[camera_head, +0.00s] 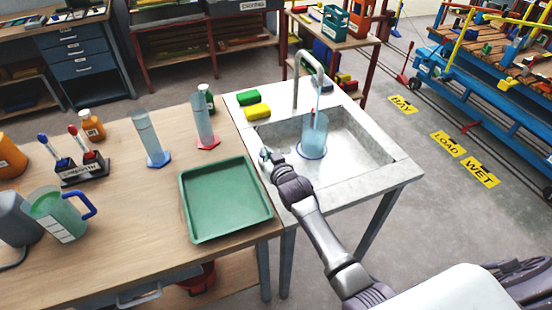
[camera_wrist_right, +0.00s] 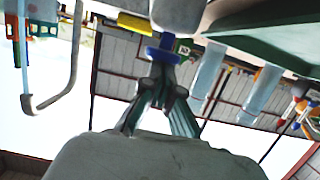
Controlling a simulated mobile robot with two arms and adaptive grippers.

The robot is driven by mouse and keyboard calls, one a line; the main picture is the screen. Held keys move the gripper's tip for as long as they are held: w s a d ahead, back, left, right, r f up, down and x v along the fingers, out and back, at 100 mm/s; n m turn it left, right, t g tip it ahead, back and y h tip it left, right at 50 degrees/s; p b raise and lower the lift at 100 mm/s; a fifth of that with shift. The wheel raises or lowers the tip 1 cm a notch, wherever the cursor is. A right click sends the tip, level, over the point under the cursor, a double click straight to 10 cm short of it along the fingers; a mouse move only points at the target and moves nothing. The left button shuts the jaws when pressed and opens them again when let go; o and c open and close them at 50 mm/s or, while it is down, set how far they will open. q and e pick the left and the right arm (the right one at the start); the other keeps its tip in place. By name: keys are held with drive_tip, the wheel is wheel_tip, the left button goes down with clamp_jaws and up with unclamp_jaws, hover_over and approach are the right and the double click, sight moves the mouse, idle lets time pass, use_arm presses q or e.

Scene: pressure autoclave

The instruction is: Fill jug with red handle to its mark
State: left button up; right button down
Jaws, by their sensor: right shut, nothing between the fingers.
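A clear, bluish jug (camera_head: 314,137) stands upright in the sink (camera_head: 362,150), under the curved spout (camera_head: 318,70). A thin red strip at its upper back looks like its handle seen edge-on. Its mark and exact water level cannot be made out. My right gripper (camera_head: 266,156) is shut and empty at the sink's left rim, left of the jug. In the right wrist view, my right gripper's fingertips (camera_wrist_right: 160,75) are close to a blue collar (camera_wrist_right: 163,55) below a pale grey part; contact cannot be told. My left gripper is out of view.
A green tray (camera_head: 226,198) lies left of the sink. Measuring cylinders with blue (camera_head: 150,140) and red (camera_head: 204,125) bases stand behind it. A blue-handled jug (camera_head: 55,215) is at far left. Yellow (camera_head: 257,111) and green (camera_head: 248,97) sponges lie on the sink's back-left corner.

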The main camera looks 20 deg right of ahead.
use_arm(q)
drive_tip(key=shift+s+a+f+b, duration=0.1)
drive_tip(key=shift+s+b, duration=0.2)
drive_tip(key=shift+b, duration=0.5)
use_arm(e)
drive_tip(key=r+v, duration=0.2)
drive_tip(key=v, duration=0.9)
drive_tip(key=shift+w+r, duration=0.25)
drive_tip(key=shift+w, duration=0.1)
